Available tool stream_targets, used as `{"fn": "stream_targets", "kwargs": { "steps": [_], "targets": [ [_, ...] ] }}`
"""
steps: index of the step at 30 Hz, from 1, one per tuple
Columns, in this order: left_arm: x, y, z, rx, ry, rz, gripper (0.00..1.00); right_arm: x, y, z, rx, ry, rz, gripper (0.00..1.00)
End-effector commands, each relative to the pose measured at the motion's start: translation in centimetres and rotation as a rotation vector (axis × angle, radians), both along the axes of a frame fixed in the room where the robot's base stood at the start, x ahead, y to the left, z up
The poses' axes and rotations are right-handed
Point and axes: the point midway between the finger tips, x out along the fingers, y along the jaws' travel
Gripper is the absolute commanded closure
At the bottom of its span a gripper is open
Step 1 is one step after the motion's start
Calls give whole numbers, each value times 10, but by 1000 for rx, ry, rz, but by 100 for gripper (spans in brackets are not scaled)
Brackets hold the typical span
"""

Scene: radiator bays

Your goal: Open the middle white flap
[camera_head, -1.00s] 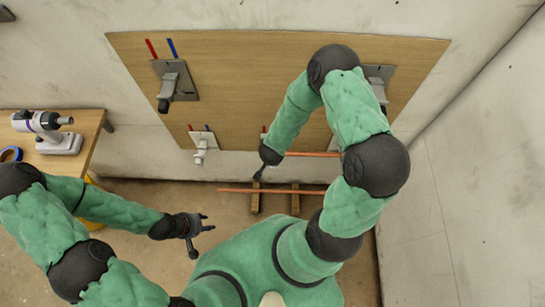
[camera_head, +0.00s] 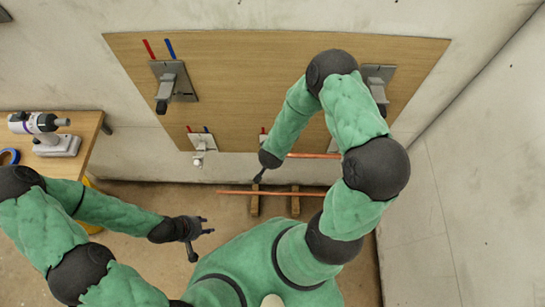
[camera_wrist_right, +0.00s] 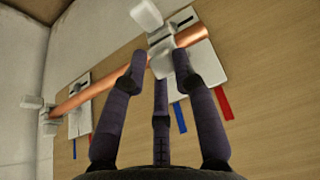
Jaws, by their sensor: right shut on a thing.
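The middle white flap's clamp (camera_wrist_right: 162,62) sits on a pale plate on the wooden board, with a copper pipe (camera_wrist_right: 110,85) across it. A white piece (camera_wrist_right: 146,14) of it stands out beyond the pipe. My right gripper (camera_wrist_right: 160,68) has its fingers closed in around the white part beside the pipe; the exact contact is partly hidden by the fingers. In the head view my right gripper (camera_head: 259,176) is small and seen edge-on, and my right arm covers part of the clamp. My left gripper (camera_head: 207,226) is open and empty, low over the floor.
Another white clamp (camera_head: 202,145) is left of the middle one. Grey brackets (camera_head: 174,82) hang higher on the board (camera_head: 240,75). A second copper pipe (camera_head: 250,192) lies on wooden blocks below. A table (camera_head: 80,128) with a tool (camera_head: 55,145) stands at left.

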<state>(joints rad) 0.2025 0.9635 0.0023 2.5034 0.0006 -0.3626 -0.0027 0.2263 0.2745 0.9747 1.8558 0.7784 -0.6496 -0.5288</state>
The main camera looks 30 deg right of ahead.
Motion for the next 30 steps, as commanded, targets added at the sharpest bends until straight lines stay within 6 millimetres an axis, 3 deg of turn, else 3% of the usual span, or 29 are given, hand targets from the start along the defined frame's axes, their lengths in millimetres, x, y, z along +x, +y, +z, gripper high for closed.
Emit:
{"fn": "stream_targets", "kwargs": {
  "steps": [21,30],
  "targets": [
    [0,0,-83,0,0,0,60,-18,15,-22,-247,-412,10,100],
    [0,0,-101,0,0,0,60,-21,16,-24,-305,-506,6,100]
  ]
}}
